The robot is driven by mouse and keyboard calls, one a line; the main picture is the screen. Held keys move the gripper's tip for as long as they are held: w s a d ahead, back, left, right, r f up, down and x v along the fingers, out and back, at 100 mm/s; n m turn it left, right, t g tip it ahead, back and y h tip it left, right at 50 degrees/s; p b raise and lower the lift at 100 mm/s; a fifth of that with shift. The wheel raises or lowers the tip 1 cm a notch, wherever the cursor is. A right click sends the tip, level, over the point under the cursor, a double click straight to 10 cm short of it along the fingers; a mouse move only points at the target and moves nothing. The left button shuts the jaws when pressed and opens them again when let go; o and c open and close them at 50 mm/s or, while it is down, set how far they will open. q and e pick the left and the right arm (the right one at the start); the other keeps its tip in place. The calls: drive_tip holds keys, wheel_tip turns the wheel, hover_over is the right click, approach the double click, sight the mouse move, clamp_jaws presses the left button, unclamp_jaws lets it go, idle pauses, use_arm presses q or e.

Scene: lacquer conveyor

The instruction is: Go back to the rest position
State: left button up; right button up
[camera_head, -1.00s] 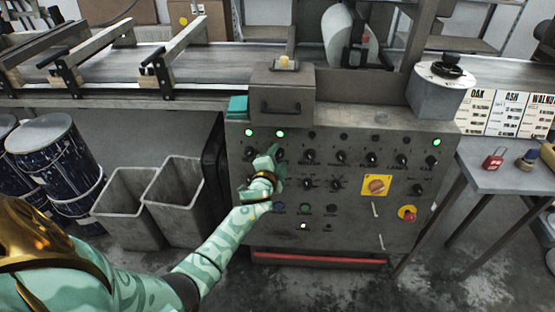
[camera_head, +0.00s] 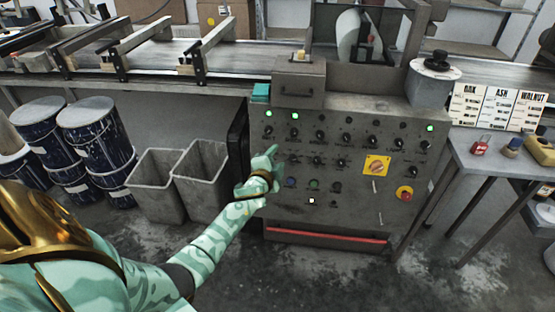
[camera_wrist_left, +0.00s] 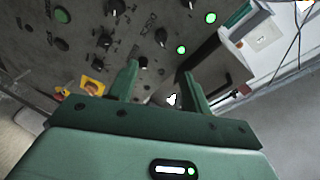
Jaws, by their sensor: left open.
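The grey control panel (camera_head: 345,215) stands ahead, with rows of black knobs, lit green lamps, a yellow plate with a rotary switch (camera_head: 376,166) and a red stop button (camera_head: 404,193). My left gripper (camera_head: 270,158), pale green with a gold band at the wrist, is in front of the panel's left edge. It is open and empty. In the left wrist view its two fingers (camera_wrist_left: 160,75) stand apart with the panel's knobs (camera_wrist_left: 105,41) behind them; no contact with the panel can be made out. My right gripper is not in view.
Two grey bins (camera_head: 160,185) and several dark blue drums (camera_head: 92,135) stand on the floor at left. The conveyor (camera_head: 150,62) runs behind. A side table (camera_head: 500,165) at right holds a red padlock (camera_head: 480,145) and small items. Floor in front is mostly clear.

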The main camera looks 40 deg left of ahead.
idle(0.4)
use_arm(q)
drive_tip(key=s+d+f+n+g+h, duration=0.2)
drive_tip(key=s+d+f+g, duration=0.25)
drive_tip(key=s+f, duration=0.75)
drive_tip(key=s+d+f+n+g+h, duration=0.1)
drive_tip(key=s+d+f+n+g, duration=0.3)
drive_tip(key=s+f, duration=0.85)
drive_tip(key=s+d+f+g, duration=0.2)
drive_tip(key=s+d+f, duration=0.1)
drive_tip(key=s, duration=0.9)
drive_tip(key=s+d+f+g+h+p, duration=0.1)
drive_tip(key=s+f, duration=0.4)
drive_tip(key=s, duration=0.7)
drive_tip(key=s+d+f+g+h, duration=0.1)
drive_tip(key=s+d+f+g, duration=0.3)
drive_tip(key=s, duration=0.9)
drive_tip(key=shift+d+f, duration=0.45)
drive_tip(key=shift+d, duration=0.05)
